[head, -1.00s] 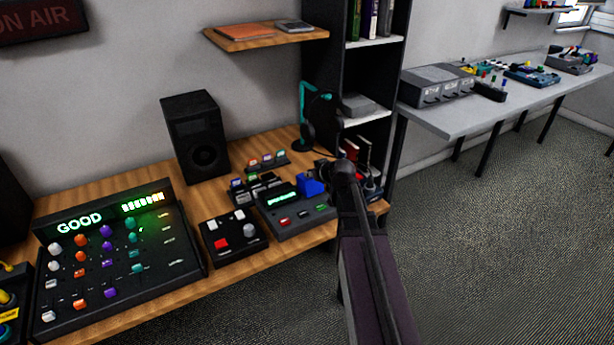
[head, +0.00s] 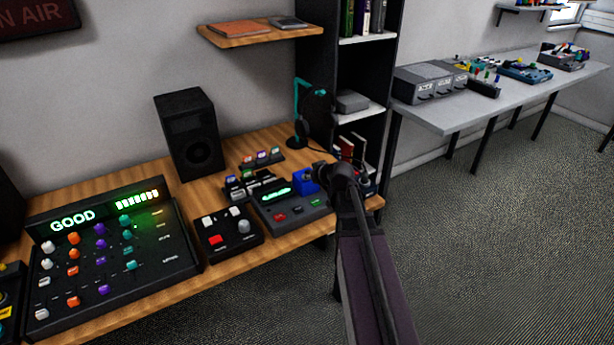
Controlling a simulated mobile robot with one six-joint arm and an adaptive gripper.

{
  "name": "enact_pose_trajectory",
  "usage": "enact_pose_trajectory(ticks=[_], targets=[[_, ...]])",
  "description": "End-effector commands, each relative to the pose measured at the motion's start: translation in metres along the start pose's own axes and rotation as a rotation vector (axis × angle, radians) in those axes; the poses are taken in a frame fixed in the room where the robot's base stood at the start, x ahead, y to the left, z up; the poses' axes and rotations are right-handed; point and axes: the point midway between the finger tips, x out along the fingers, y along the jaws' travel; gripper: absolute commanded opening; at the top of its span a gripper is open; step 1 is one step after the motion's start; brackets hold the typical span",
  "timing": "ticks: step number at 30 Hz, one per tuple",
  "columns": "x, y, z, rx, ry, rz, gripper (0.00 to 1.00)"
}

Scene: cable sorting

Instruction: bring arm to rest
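My arm (head: 372,275) reaches up from the bottom edge, right of centre, in the head view. Its dark far joint (head: 341,176) shows in front of the right end of the wooden desk (head: 285,238). The fingers of my gripper cannot be made out; they are hidden or too dark there, so I cannot tell whether it is open or holds anything. A small blue block (head: 304,181) shows just left of the joint.
On the desk are a mixer reading GOOD (head: 105,265), a button box (head: 226,234), a device with a green display (head: 288,207), a speaker (head: 189,134) and a headphone stand (head: 299,115). A grey table (head: 440,118) stands back right. Carpet (head: 500,250) is clear at right.

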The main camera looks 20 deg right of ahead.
Motion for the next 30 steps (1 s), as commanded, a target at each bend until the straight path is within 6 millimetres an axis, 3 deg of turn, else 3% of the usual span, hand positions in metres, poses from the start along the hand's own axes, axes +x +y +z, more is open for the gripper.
enact_pose_trajectory(ticks=[2,30], targets=[[-0.0006,-0.0012,0.0021,-0.002,-0.005,-0.002,0.62],[0.0009,-0.0015,-0.0007,0.0,0.001,-0.002,0.62]])
